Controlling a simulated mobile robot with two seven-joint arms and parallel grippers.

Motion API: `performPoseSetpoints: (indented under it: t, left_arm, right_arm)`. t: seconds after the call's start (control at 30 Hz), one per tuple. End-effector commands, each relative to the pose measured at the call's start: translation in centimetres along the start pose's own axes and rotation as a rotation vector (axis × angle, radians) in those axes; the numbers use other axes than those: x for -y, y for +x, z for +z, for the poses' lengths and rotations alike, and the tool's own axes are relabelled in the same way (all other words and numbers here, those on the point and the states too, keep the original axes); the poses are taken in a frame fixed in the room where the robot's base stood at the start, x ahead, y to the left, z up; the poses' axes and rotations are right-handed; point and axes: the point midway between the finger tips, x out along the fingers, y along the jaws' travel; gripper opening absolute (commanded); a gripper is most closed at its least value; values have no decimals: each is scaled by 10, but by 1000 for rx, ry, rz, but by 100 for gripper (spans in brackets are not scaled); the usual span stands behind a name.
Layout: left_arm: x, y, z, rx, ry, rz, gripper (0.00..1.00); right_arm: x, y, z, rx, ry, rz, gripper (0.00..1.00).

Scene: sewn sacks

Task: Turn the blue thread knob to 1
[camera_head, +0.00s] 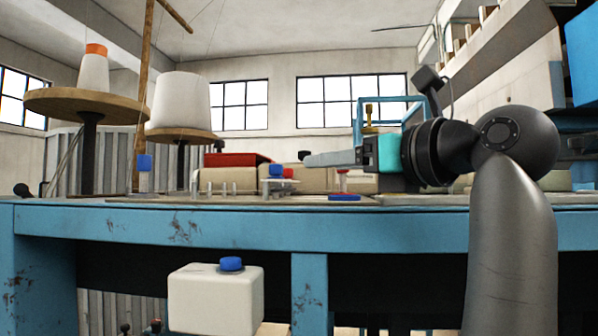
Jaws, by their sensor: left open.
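Several blue parts could be the thread knob, and I cannot tell which it is. One blue knob (276,170) sits low on the tabletop hardware, beside a small red part. A round blue cap (231,264) tops a white box below the table edge. A flat blue piece (344,197) lies near the table's front edge. No number marks are readable. My left gripper (308,160) is open, seen side-on, its fingers pointing left above the tabletop, right of the blue knob and apart from it. My right gripper is not in view.
The blue table (400,226) spans the view. Thread cones (181,101) stand on round wooden discs at the left, near a wooden pole (146,90). Beige sacks (228,180) and a red item (237,159) lie behind the hardware. A blue frame (358,122) rises behind my gripper.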

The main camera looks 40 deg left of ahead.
Motion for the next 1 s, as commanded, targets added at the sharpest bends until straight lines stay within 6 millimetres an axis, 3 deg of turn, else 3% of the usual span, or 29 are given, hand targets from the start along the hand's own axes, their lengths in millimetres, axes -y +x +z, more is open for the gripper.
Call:
performPoseSetpoints:
  t: [0.17, 0.37, 0.8, 1.0]
  left_arm:
    - [0, 7, 0, -7, -2, -2, 60]
    - [0, 36, 0, -7, -2, 0, 60]
    - [-1, 120, 0, -3, 0, 4, 60]
    - [0, 145, 0, -3, 0, 2, 60]
  right_arm:
    - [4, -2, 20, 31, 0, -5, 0]
    - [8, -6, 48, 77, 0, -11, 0]
    - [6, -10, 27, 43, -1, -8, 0]
    - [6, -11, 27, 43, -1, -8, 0]
